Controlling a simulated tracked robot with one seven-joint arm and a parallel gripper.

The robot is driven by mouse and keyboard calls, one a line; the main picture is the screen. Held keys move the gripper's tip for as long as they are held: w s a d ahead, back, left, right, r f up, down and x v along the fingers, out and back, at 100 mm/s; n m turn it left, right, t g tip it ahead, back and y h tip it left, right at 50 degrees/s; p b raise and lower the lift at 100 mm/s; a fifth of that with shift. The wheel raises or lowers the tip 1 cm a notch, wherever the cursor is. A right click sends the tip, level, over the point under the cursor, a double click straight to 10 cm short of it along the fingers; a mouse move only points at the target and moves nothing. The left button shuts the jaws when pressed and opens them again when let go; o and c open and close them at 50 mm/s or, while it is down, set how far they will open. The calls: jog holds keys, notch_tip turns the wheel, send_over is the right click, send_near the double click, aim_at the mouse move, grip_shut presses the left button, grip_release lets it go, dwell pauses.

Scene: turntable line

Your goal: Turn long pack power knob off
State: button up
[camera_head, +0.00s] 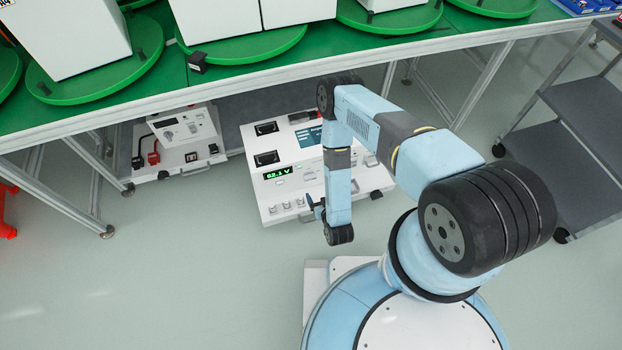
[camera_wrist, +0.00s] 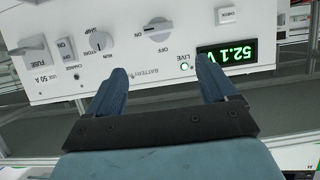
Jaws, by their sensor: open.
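The long pack (camera_head: 258,200) is a wide white box on the floor, partly under the bench. Its display (camera_head: 276,173) is lit green; it also shows upside down in the wrist view (camera_wrist: 227,53), reading 52.1 V. In the wrist view a white rotary knob (camera_wrist: 157,29) sits on the panel with ON and OFF labels by it. The LIVE light (camera_wrist: 185,66) is lit, pale green. My gripper (camera_wrist: 164,78) is open and empty, with its two blue fingers apart in front of the panel, below the knob in the picture. It appears clear of the knob.
A smaller white unit (camera_head: 178,138) stands left under the bench. A grey cart (camera_head: 580,130) stands right. Floor in front is clear.

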aim_at(310, 178)
jog(key=x, duration=1.3)
jog(key=shift+s+d+f, duration=0.1)
jog(key=shift+s+f, duration=0.05)
jog(key=shift+f, duration=0.2)
jog(key=c, duration=1.1)
